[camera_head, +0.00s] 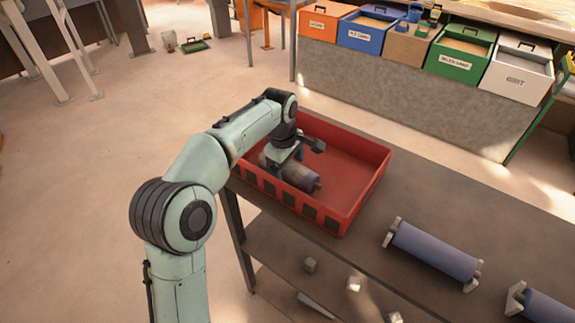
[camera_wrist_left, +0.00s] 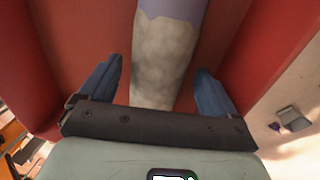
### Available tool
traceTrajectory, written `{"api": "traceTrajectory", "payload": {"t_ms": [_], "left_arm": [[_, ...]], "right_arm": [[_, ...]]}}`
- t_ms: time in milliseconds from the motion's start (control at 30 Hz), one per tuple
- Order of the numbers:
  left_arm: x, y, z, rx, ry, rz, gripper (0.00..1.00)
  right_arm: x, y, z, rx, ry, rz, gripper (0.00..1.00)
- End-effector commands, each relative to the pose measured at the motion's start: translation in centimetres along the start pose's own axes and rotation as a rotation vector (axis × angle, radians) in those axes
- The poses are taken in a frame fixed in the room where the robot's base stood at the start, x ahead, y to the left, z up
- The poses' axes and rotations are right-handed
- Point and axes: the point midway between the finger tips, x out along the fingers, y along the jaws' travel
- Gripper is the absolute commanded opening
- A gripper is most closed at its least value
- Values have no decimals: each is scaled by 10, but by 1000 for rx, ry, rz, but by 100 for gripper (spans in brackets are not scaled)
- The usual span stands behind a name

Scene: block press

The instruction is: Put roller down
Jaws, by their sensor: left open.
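A roller (camera_head: 300,177) with a greyish handle and purple sleeve lies inside the red crate (camera_head: 365,185). My left gripper (camera_head: 284,165) is down in the crate, over the roller's handle end. In the left wrist view, the roller's pale, stained part (camera_wrist_left: 163,62) lies between the two blue fingers of my left gripper (camera_wrist_left: 157,85), with a gap on each side. The left gripper is open. Part of the roller is hidden by the gripper in the head view. My right gripper is not in view.
The crate stands on a brown table (camera_head: 450,205). A purple roller (camera_head: 435,252) rests between white end pieces to the right of the crate, with another (camera_head: 543,307) at the lower right. Small pale blocks (camera_head: 353,284) lie on a lower shelf. Colored bins (camera_head: 462,55) line the back.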

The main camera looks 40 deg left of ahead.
Motion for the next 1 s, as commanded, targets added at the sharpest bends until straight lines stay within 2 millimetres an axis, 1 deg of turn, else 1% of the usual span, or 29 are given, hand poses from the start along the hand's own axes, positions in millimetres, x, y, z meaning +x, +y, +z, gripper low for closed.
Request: {"api": "traceTrajectory", "payload": {"t_ms": [133,267,367,500,600,700,833,1000], "left_arm": [[-5,1,0,0,0,1,91],[-23,3,0,0,0,4,91],[-44,3,0,0,0,5,91],[-78,4,0,1,0,6,91],[-98,3,0,1,0,4,91],[-114,3,0,1,0,3,91],[-127,3,0,1,0,2,91],[-132,2,0,0,0,0,91]], "right_arm": [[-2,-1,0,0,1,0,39],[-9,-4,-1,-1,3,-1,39],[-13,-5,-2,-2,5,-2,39],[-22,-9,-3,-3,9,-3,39],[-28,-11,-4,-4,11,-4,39],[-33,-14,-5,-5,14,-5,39],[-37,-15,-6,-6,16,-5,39],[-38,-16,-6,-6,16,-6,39]]}}
